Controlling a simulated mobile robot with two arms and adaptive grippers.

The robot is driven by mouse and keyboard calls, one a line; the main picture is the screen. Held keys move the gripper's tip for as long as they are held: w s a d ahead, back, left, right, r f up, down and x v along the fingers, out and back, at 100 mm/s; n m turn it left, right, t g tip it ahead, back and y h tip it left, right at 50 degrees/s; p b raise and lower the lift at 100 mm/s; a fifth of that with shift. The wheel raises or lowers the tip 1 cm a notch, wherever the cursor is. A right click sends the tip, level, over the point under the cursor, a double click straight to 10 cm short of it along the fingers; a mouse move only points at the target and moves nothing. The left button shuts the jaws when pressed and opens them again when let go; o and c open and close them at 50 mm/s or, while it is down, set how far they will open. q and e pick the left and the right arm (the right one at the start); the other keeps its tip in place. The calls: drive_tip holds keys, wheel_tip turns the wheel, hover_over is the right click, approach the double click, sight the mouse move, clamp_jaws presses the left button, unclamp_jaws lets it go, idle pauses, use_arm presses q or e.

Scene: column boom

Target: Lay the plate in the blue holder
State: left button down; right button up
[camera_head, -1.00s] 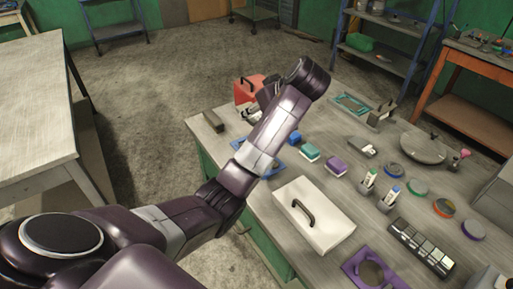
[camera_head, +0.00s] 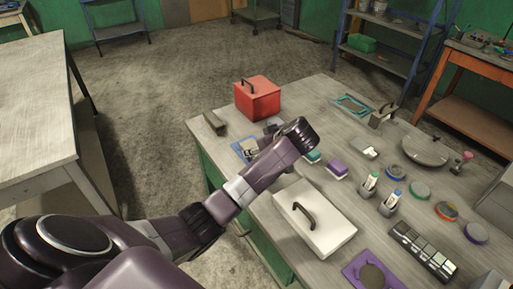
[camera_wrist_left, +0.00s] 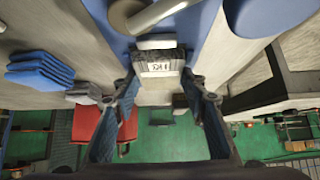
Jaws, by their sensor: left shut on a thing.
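My left gripper (camera_head: 262,142) is low over the far-left part of the workbench, partly hidden by my own wrist. In the left wrist view its two fingers (camera_wrist_left: 160,76) are closed in on a small dark piece with a white label, which I take to be the plate (camera_wrist_left: 160,56). The blue holder (camera_head: 238,145) lies flat on the bench at the gripper's tip, partly covered. Blue surface also shows around the labelled piece in the left wrist view (camera_wrist_left: 200,35). I cannot tell whether the piece touches the holder. My right gripper is out of view.
A red box (camera_head: 258,100) stands behind the gripper and a dark bar (camera_head: 215,124) lies to its left.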

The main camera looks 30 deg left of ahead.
use_arm(q)
drive_tip(key=shift+r, duration=0.15)
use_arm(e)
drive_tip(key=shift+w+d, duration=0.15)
use_arm(q)
drive_tip(key=c, duration=1.2)
unclamp_jaws()
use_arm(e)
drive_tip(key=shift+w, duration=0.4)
use_arm(q)
drive_tip(key=v, duration=1)
drive_tip(key=shift+d+r, duration=0.2)
drive_tip(key=shift+p+v, duration=0.5)
drive_tip(key=shift+v, duration=0.25)
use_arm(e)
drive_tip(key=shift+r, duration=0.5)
use_arm(q)
drive_tip(key=shift+s, duration=0.1)
